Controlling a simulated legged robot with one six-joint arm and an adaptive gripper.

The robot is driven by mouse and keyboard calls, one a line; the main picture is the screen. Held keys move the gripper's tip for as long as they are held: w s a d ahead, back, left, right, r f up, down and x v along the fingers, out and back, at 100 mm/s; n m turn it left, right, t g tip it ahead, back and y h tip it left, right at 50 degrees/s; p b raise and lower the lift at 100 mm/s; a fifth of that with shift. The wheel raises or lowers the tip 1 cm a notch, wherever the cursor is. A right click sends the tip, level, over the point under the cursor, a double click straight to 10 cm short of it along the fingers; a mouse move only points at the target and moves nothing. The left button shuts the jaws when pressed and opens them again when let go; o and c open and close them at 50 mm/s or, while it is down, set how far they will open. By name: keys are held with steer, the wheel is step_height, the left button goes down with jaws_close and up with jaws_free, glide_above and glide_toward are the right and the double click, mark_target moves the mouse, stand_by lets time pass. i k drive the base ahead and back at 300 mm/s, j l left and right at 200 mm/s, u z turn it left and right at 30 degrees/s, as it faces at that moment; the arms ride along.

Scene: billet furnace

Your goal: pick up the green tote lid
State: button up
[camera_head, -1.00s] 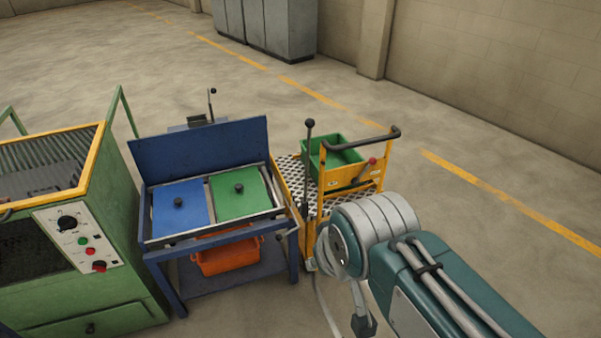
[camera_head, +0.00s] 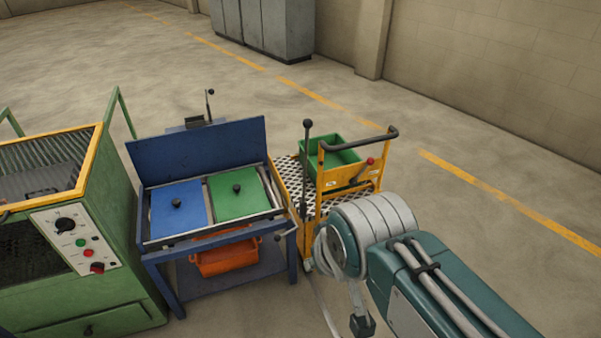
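The green tote lid (camera_head: 230,203) is a flat green panel with a dark round knob. It lies on the top of the blue bench (camera_head: 155,258), to the right of a blue lid (camera_head: 168,218) with a similar knob. My arm comes in from the lower right, to the right of the bench and apart from the lid. Only a small dark part near the arm's lower end shows at the bottom edge. I cannot make out my gripper's fingers.
A green furnace (camera_head: 110,215) with a control panel stands left of the bench. An orange bin (camera_head: 225,262) sits on the bench's lower shelf. Right of the bench stands a yellow trolley (camera_head: 350,182) with an upright lever and a green tote (camera_head: 330,150). Open floor lies behind and to the right.

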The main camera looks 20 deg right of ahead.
mark_target(239, 193)
steer(key=i+j, duration=0.1)
steer(key=i, duration=0.7)
steer(key=i+j, duration=0.1)
steer(key=i, duration=0.7)
